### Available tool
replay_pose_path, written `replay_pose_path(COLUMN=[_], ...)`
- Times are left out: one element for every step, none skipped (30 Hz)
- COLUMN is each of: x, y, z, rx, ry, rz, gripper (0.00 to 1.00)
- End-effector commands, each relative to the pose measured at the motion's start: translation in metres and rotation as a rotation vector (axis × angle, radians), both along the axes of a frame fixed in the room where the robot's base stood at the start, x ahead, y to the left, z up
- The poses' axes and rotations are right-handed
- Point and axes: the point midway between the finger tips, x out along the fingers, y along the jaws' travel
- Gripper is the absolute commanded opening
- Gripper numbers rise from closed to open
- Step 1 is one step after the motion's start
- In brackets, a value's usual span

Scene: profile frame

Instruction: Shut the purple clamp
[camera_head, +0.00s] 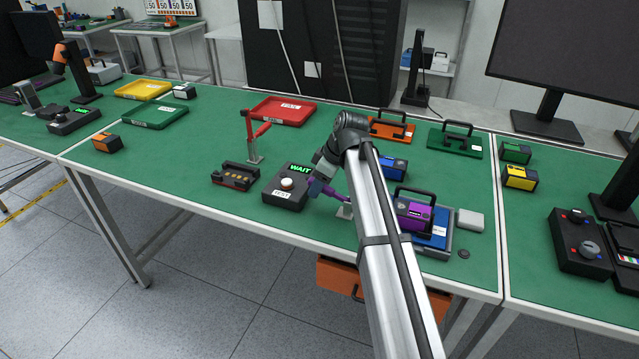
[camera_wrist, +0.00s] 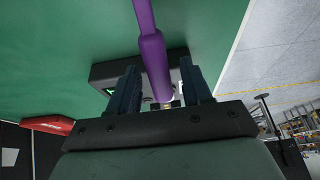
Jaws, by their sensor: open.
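The purple clamp (camera_head: 332,193) stands on the green table, partly hidden behind my arm, with its pale base (camera_head: 345,212) showing beside the arm. Its purple handle slants toward my gripper (camera_head: 317,183). In the wrist view the purple handle (camera_wrist: 152,48) runs down between the two dark fingers of my gripper (camera_wrist: 160,88). The fingers are open, one on each side of the handle, with a gap visible at the right; contact at the left is unclear. How far the clamp is closed cannot be told.
A purple-faced case (camera_head: 414,214) on a blue tray (camera_head: 438,236) is right of my arm. Free table lies at front left.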

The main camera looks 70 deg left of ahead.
Motion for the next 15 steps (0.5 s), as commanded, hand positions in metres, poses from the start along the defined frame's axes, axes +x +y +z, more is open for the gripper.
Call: replay_pose_path(x=[0.0001,0.0001,0.0001,0.0001,0.0001,0.0001,0.0001,0.0002,0.0001,0.0001,0.0002,0.0002,0.0002,0.0002,0.0002], y=[-0.0001,-0.0001,-0.0001,-0.0001,-0.0001,-0.0001,-0.0001,-0.0002,-0.0001,-0.0001,-0.0002,-0.0002,-0.0002,-0.0002,-0.0002], z=[0.0002,0.0002,0.0003,0.0003,0.0003,0.0004,0.0004,0.0003,0.0004,0.0004,0.0003,0.0004,0.0004,0.0004,0.0004], rx=[0.000,0.000,0.000,0.000,0.000,0.000,0.000,0.000,0.000,0.000,0.000,0.000,0.000,0.000,0.000], ry=[0.000,0.000,0.000,0.000,0.000,0.000,0.000,0.000,0.000,0.000,0.000,0.000,0.000,0.000,0.000], rz=[0.000,0.000,0.000,0.000,0.000,0.000,0.000,0.000,0.000,0.000,0.000,0.000,0.000,0.000,0.000], gripper=[0.49,0.49,0.45,0.42,0.39,0.36,0.33,0.30,0.26,0.23,0.20,0.16,0.14,0.11,0.11])
